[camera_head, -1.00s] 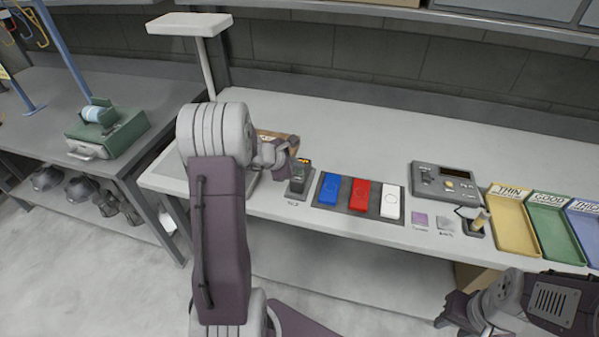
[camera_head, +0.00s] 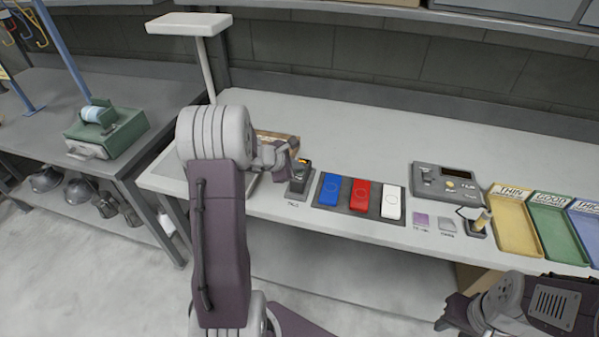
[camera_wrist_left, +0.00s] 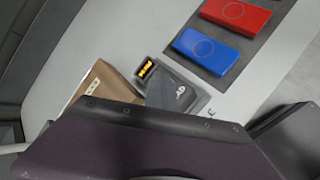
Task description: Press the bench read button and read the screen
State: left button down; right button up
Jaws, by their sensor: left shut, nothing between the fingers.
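A small dark reader (camera_head: 299,178) with a lit orange screen stands at the front of the bench. In the left wrist view the reader (camera_wrist_left: 181,95) and its orange screen (camera_wrist_left: 145,68) show; the digits are too small to read surely. My left gripper (camera_head: 291,160) is shut and empty, right at the reader. In the wrist view a grey fingertip (camera_wrist_left: 160,92) overlaps the reader's face; whether it touches a button I cannot tell. A larger grey box (camera_head: 428,184) with a dark screen and a yellow button stands farther right. My right arm shows at lower right; its gripper is not clearly seen.
Blue (camera_head: 330,190), red (camera_head: 360,195) and white (camera_head: 391,203) blocks lie on a dark mat right of the reader. A brown box (camera_head: 280,137) is behind my left gripper. Yellow (camera_head: 512,226) and green (camera_head: 556,230) trays stand at right. The bench's back is clear.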

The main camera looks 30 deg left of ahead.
aim_at(297, 173)
dwell(0.3)
pick_arm(q)
jog(key=shift+r+p, duration=0.6)
jog(key=shift+r, duration=0.15)
notch_tip(297, 173, up, 5)
jog(key=p, duration=0.4)
jog(key=shift+r, duration=0.1)
dwell(0.5)
